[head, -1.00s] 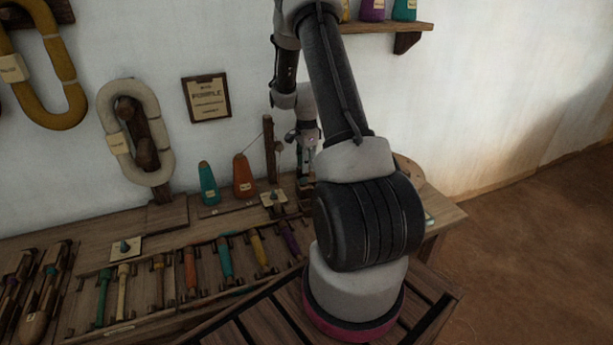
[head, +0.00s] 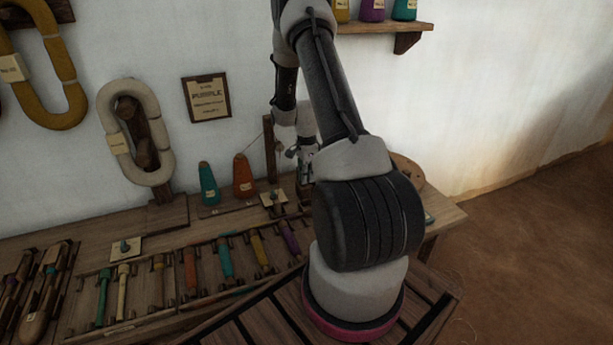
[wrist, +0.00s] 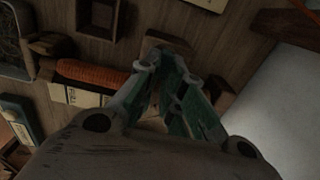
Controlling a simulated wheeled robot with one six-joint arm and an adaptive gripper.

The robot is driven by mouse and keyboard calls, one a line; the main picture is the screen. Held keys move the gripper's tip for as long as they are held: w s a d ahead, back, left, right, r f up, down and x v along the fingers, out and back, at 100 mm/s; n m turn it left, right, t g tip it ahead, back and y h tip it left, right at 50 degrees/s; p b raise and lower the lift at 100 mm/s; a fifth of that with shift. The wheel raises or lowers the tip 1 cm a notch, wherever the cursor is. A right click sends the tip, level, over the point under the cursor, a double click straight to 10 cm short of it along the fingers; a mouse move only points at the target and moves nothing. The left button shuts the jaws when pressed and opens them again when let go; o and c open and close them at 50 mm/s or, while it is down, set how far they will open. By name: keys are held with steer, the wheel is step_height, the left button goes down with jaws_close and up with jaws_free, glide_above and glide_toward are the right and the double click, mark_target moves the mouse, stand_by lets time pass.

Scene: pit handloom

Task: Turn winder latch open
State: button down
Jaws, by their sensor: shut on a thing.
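My gripper (wrist: 165,62) points down at the bench in the wrist view. Its green-grey fingers come together at the tips on a small wooden piece, which I take to be the winder latch (wrist: 167,44). The fingers hide most of that piece, so I cannot tell its angle. In the head view my gripper (head: 304,168) is low at the back of the bench, right of a dark wooden post (head: 269,150) with a thread. My own arm hides much of this spot.
An orange bobbin (wrist: 92,73) with a label card lies close left of the fingers. In the head view, teal (head: 208,184) and orange (head: 243,176) cones stand left of the post. A rack of coloured bobbins (head: 225,260) fills the bench front. White wall is close behind.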

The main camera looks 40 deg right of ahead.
steer(key=shift+n, duration=0.4)
steer(key=n, duration=0.4)
steer(key=shift+w+n, duration=0.3)
steer(key=n, duration=0.5)
steer(key=shift+w+a, duration=0.1)
steer(key=shift+w, duration=0.2)
steer(key=n, duration=0.4)
steer(key=shift+w+a, duration=0.15)
steer(key=shift+w+a+n, duration=0.1)
steer(key=shift+a+n, duration=0.1)
steer(key=shift+n, duration=1.6)
steer(key=c, duration=1.5)
jaws_free()
steer(key=shift+c, duration=0.2)
